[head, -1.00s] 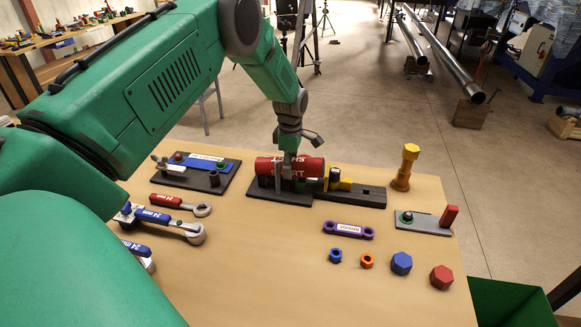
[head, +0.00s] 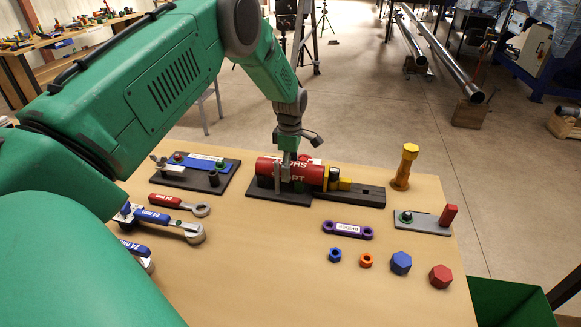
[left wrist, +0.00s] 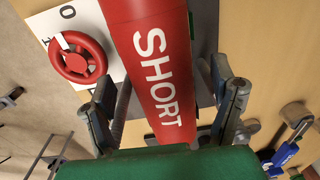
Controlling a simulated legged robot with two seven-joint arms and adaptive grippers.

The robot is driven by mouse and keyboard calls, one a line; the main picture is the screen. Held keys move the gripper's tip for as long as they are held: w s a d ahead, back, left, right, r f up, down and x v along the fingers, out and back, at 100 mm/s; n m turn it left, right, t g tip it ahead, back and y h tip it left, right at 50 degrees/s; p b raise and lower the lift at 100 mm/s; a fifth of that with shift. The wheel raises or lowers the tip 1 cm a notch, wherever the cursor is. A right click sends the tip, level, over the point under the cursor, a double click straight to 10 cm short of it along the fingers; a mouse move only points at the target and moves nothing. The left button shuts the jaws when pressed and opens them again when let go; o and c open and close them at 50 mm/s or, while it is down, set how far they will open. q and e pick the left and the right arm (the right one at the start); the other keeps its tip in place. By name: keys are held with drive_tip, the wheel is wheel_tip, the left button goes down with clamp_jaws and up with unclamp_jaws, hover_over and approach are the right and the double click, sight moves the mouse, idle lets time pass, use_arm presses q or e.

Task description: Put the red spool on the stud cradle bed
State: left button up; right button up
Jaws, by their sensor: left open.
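The red spool (head: 312,174), a cylinder with white lettering, lies on its side over the left part of the black cradle bed (head: 370,197). Whether it is fully seated is hidden. My left gripper (head: 286,181) is at the spool's left half, pointing down. In the left wrist view the spool (left wrist: 160,70), marked SHORT, runs between my left gripper's (left wrist: 168,88) two spread fingers, with a gap on the right side. The yellow piece (head: 345,184) on the bed is beside the spool's right end. My right gripper is not in view.
A base with a blue bar (head: 205,163) stands left of the bed. Wrenches lie at front left. A purple link (head: 348,230), several nuts, a yellow bolt (head: 404,167) and a grey plate (head: 430,224) are at the right. The front middle of the table is clear.

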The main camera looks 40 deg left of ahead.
use_arm(q)
drive_tip(key=shift+w+r, duration=0.1)
drive_tip(key=shift+r, duration=3.7)
drive_tip(key=shift+f, duration=0.1)
